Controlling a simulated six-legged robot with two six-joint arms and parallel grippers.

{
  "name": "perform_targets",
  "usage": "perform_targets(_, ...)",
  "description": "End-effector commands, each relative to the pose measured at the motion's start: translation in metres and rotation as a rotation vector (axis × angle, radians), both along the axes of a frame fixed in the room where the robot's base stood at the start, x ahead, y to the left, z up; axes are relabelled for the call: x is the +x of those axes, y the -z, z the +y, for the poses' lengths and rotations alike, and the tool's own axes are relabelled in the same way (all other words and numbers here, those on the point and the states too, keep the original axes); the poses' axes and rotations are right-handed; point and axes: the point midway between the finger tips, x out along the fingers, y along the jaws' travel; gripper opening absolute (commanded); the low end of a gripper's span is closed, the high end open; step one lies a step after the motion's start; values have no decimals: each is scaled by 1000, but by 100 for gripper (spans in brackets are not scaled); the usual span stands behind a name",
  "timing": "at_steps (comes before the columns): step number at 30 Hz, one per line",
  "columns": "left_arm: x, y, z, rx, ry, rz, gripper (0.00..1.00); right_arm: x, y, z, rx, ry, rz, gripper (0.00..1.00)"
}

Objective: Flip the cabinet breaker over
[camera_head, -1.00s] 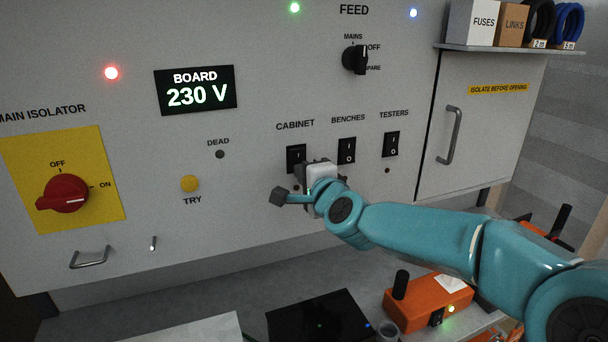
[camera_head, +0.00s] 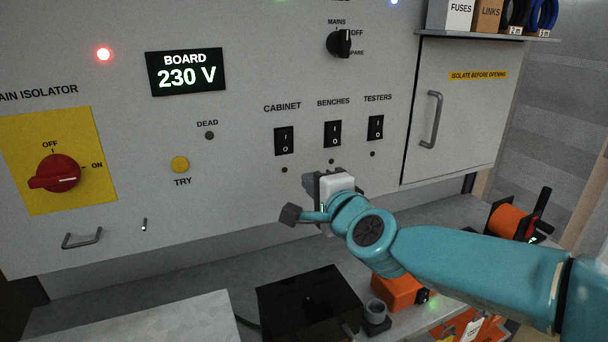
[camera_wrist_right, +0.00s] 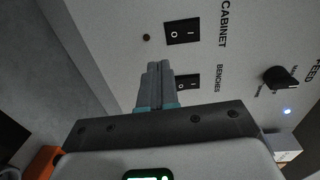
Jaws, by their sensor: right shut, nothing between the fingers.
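The cabinet breaker (camera_head: 284,140) is a black rocker switch with I and O marks, under the CABINET label on the grey panel. It also shows in the right wrist view (camera_wrist_right: 183,32). I cannot tell which way its rocker is pressed. My right gripper (camera_wrist_right: 158,68) has its two grey fingers together and empty, apart from the breaker. In the head view it is below and to the right of the breaker, and its fingertips are mostly hidden by its own white body. My left gripper is not in view.
The benches breaker (camera_head: 333,134) and testers breaker (camera_head: 375,128) sit to the right. The red main isolator knob (camera_head: 56,173) and yellow TRY button (camera_head: 180,164) are at left. A black box (camera_head: 310,300) stands on the bench below. A shelf (camera_head: 480,35) juts out at upper right.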

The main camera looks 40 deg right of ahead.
Motion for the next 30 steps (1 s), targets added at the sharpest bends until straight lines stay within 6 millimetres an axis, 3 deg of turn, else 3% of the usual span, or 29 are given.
perform_targets(7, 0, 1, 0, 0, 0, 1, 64, -22, 2, 5, 0, 0, -1, 0)
perform_targets(30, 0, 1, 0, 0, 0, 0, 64, -26, 2, 7, 0, 0, -1, 0)
